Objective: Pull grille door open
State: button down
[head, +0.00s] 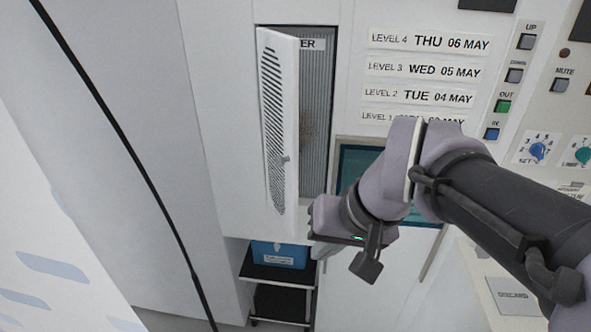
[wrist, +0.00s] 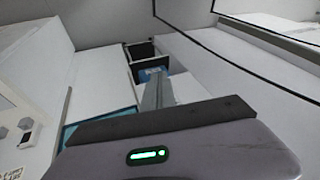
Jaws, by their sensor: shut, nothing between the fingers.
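The white grille door (head: 272,120) stands part-open in the head view, swung out from its left side. It has dark slanted slots and a small knob (head: 285,160) near its free right edge. A ribbed grey interior (head: 315,110) shows in the gap to its right. My gripper (head: 323,252) is below and right of the door, apart from the knob, and partly hidden by my wrist. In the wrist view my gripper (wrist: 157,92) is shut and empty, pointing away. I cannot pick out the door with certainty there.
Below the door, a blue box (head: 279,254) sits on a dark shelf (head: 275,275). A teal-edged recess (head: 358,160) lies behind my arm. Date labels (head: 425,68) and a panel of buttons and dials (head: 540,148) are to the right. The floor area left of the door looks clear.

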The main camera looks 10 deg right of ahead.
jog(key=w+d+r+n+g+y+p, duration=0.1)
jog(key=w+d+r+p, duration=0.15)
jog(key=w, duration=0.35)
jog(key=w+d+r+n+y+p, duration=0.1)
jog(key=w+d+n+p, duration=0.15)
jog(key=w, duration=0.35)
jog(key=w+d+f+n+y+p, duration=0.1)
jog(key=w+d+f+p, duration=0.25)
jog(key=w, duration=0.25)
jog(key=w+d+f+n+y+p, duration=0.1)
jog(key=w+d+f+n+p, duration=0.1)
jog(key=w+d, duration=0.3)
jog(key=w+a+f+b, duration=0.1)
jog(key=a+f+b, duration=0.1)
jog(key=a+f, duration=0.6)
jog(key=a, duration=0.2)
jog(key=shift+w+a+g, duration=0.3)
jog(key=shift+w+g, duration=0.05)
jog(key=shift+g, duration=0.05)
jog(key=shift+b, duration=0.4)
